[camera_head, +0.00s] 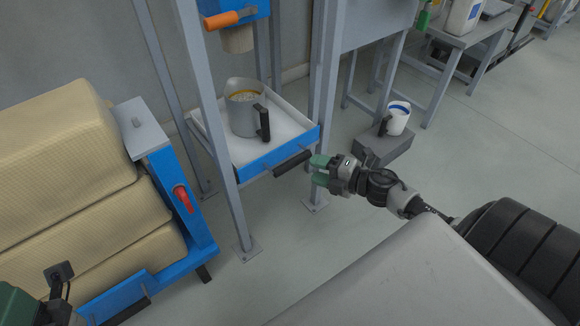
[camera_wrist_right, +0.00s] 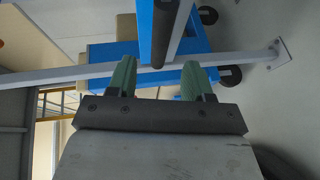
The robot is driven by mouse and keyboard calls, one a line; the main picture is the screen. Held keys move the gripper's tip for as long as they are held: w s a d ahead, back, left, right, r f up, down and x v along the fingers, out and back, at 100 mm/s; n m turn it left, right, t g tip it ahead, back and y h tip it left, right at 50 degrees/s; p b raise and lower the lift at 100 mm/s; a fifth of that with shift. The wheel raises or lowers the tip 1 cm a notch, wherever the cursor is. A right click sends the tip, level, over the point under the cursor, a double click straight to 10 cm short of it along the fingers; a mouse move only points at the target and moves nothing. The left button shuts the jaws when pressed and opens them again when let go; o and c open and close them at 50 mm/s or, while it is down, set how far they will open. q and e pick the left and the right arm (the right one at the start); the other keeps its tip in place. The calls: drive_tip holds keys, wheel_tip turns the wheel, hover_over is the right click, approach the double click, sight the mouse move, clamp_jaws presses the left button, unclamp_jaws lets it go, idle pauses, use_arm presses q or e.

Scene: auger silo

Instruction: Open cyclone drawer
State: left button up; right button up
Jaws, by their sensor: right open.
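The cyclone drawer (camera_head: 292,143) is a pale tray with a blue front, under the cyclone outlet in the steel frame. A grey jug (camera_head: 244,112) stands in it. Its black bar handle (camera_head: 293,163) sits on the blue front. My right gripper (camera_head: 320,170) is open and empty, its green fingertips just right of the handle. In the right wrist view, the handle (camera_wrist_right: 172,35) and blue front (camera_wrist_right: 146,30) reach down toward the gap between the spread fingers (camera_wrist_right: 158,78); I see no grip. Part of my left arm shows at the lower left; its jaws are not clear.
A steel frame leg (camera_head: 205,110) stands left of the drawer. A blue rack with stacked tan sacks (camera_head: 60,170) stands farther left. A white jug (camera_head: 398,118) sits on a grey block (camera_head: 385,148) to the right. The floor before the drawer is partly clear.

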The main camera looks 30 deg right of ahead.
sight(297, 164)
drive_tip(key=b+x, duration=0.1)
drive_tip(key=x, duration=0.6)
drive_tip(key=shift+w+f+b, duration=0.15)
drive_tip(key=shift+w+b, duration=0.2)
drive_tip(key=shift+b, duration=0.05)
drive_tip(key=shift+a, duration=0.1)
clamp_jaws()
